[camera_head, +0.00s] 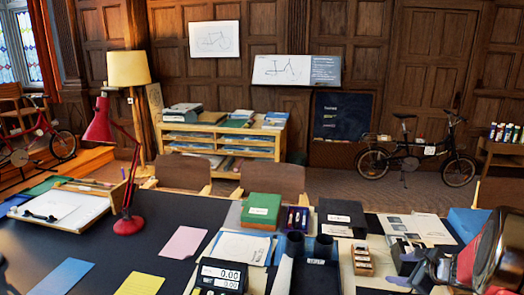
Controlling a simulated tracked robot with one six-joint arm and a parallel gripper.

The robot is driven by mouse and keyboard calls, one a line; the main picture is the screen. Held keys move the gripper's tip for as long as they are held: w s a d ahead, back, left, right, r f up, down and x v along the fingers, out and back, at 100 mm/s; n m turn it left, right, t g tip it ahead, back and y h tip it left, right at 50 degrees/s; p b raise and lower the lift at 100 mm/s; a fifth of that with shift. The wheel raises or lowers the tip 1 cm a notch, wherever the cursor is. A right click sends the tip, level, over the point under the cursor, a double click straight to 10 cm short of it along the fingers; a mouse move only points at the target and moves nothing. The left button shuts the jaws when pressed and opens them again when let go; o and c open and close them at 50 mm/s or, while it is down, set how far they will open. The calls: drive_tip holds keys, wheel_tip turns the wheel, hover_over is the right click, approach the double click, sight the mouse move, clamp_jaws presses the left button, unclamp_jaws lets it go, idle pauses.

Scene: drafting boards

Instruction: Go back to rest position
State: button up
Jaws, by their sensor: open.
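My arm, shiny metal with black and orange parts, enters at the right edge in the head view. My gripper (428,267) is the black end at its left, low over the right part of the dark table (130,255). Its jaws are open, and I see nothing held between them. The fingertips are hard to separate from the dark items behind them. A black block-like item (407,257) lies close to it; whether they touch I cannot tell.
A green box (262,209), a black box (341,216), two dark cylinders (295,244), a wooden tray of small items (362,259) and a scale reading 0.00 (221,275) crowd the table. A red lamp (128,224) stands left.

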drive_tip(key=s+a+r+n+g+y, duration=0.1)
drive_tip(key=s+a+r+n+g, duration=0.1)
drive_tip(key=s+a+n, duration=0.4)
drive_tip(key=s+a+r+n+g, duration=0.1)
drive_tip(key=s+a+r+n, duration=0.15)
drive_tip(key=a, duration=0.45)
drive_tip(key=s+a+r+n+g+y, duration=0.1)
drive_tip(key=s+a+r+n+g, duration=0.15)
drive_tip(key=a+n, duration=0.35)
drive_tip(key=s+a+r+n+h, duration=0.1)
drive_tip(key=s+a+r+n, duration=0.4)
drive_tip(key=s+a, duration=0.3)
drive_tip(key=s+a+r+n+t+h, duration=0.1)
drive_tip(key=s+a+r+n, duration=0.4)
drive_tip(key=s, duration=0.5)
drive_tip(key=a+n+h, duration=0.1)
drive_tip(key=a+n, duration=0.1)
drive_tip(key=a, duration=0.1)
drive_tip(key=shift+n, duration=0.35)
drive_tip(key=shift+w, duration=0.1)
drive_tip(key=shift+c, duration=0.2)
